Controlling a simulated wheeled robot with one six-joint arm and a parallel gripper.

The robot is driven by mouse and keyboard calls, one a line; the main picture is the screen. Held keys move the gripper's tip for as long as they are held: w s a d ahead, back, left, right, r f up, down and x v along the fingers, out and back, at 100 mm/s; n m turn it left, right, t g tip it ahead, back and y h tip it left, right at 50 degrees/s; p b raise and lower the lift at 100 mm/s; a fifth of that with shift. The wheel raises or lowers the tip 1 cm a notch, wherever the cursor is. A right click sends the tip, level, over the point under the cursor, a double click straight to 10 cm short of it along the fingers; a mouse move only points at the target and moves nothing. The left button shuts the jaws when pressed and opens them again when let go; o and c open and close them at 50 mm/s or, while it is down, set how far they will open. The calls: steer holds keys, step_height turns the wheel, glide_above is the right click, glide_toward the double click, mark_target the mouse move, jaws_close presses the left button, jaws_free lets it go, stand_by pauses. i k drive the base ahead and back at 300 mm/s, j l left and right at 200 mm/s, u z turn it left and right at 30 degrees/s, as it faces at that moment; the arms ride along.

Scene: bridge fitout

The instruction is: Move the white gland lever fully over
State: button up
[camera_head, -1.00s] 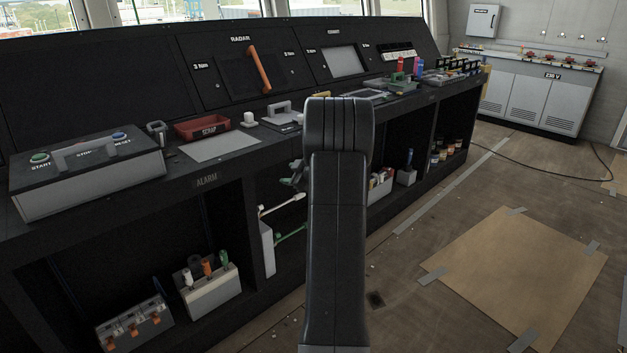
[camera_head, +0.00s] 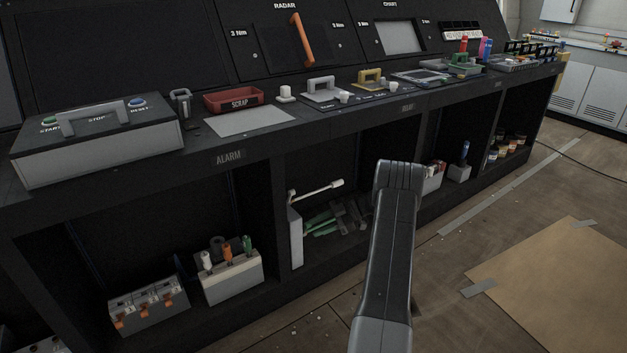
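The white gland lever (camera_head: 318,190) shows in the open bay under the console. It runs from a pale upright box (camera_head: 296,238) to the right and slightly up, ending in a thicker white grip. A green lever (camera_head: 318,231) lies below it. My gripper (camera_head: 342,216) is a dark shape inside the bay, below and right of the white lever's grip, close to the green lever's end. It appears apart from the white lever. My arm hides part of the bay, and the fingertips are too dark and small to read.
A shelf divider (camera_head: 279,215) stands left of the levers. Left of it are a grey box with orange switches (camera_head: 147,305) and a holder with coloured handles (camera_head: 229,275). The console top (camera_head: 350,112) overhangs the bay.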

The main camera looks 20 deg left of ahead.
mark_target(291, 192)
steer(key=i+l+u, duration=0.35)
steer(key=i, duration=0.35)
steer(key=i+l+u, duration=0.3)
steer(key=i+l, duration=0.3)
steer(key=l, duration=0.1)
